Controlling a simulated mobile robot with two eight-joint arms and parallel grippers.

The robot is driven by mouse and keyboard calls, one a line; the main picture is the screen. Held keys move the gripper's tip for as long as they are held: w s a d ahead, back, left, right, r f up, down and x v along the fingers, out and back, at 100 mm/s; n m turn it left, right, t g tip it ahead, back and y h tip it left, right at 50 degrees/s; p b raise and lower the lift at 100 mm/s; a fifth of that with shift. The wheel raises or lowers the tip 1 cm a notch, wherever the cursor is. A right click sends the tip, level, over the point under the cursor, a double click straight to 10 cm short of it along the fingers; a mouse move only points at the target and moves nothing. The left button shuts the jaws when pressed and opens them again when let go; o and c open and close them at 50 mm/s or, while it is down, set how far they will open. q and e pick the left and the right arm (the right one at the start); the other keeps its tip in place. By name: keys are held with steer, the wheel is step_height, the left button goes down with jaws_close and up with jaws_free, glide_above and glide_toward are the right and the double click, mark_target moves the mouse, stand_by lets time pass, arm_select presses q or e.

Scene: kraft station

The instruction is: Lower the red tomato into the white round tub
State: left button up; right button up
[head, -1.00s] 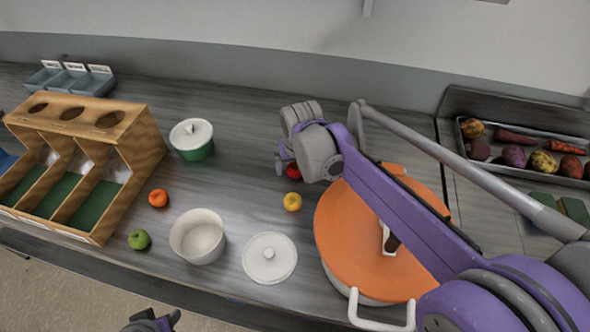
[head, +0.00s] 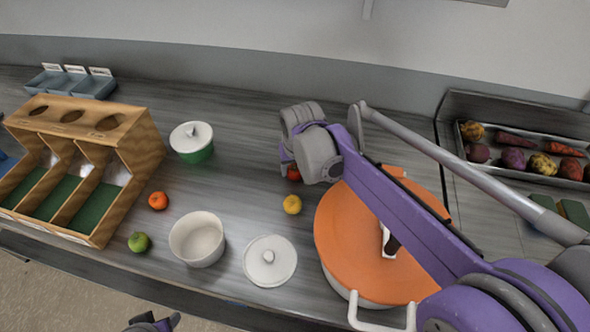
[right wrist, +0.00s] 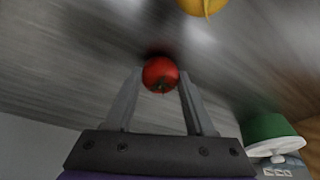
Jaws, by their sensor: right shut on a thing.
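The red tomato (right wrist: 161,75) sits between the fingertips of my right gripper (right wrist: 160,88), which is shut on it. In the head view the tomato (head: 293,173) shows only in part, beside my right gripper (head: 287,165); the wrist hides the rest. The white round tub (head: 197,240) stands open and empty at the front of the counter, left of and nearer than the tomato. Its white lid with a knob (head: 269,260) lies flat to its right. My left gripper (head: 152,324) is at the bottom edge, mostly cut off.
A yellow fruit (head: 292,204) lies between tomato and lid. An orange fruit (head: 158,201) and a green apple (head: 139,242) lie left of the tub. A large orange-lidded pot (head: 350,245) is under my right arm.

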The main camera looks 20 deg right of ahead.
mark_target(294, 171)
step_height(294, 171, up, 10)
steer(key=p, duration=0.1)
steer(key=s+a+r+p, duration=0.3)
steer(key=a, duration=0.4)
arm_select(q)
steer(key=shift+w+r+p, duration=0.1)
steer(key=shift+w+r, duration=0.15)
steer(key=shift+r, duration=0.7)
steer(key=shift+w+r+p, duration=0.15)
steer(key=shift+w+r, duration=0.05)
steer(key=shift+r, duration=0.7)
steer(key=shift+w+r+p, duration=0.1)
steer(key=shift+w+r, duration=0.15)
steer(key=shift+r, duration=0.7)
arm_select(e)
steer(key=s+a+f, duration=0.1)
steer(key=s+a, duration=0.3)
steer(key=a, duration=0.5)
steer(key=s+a+f, duration=0.1)
steer(key=s+a, duration=0.4)
steer(key=a, duration=0.4)
steer(key=shift+a+f, duration=0.15)
steer(key=shift+f, duration=0.05)
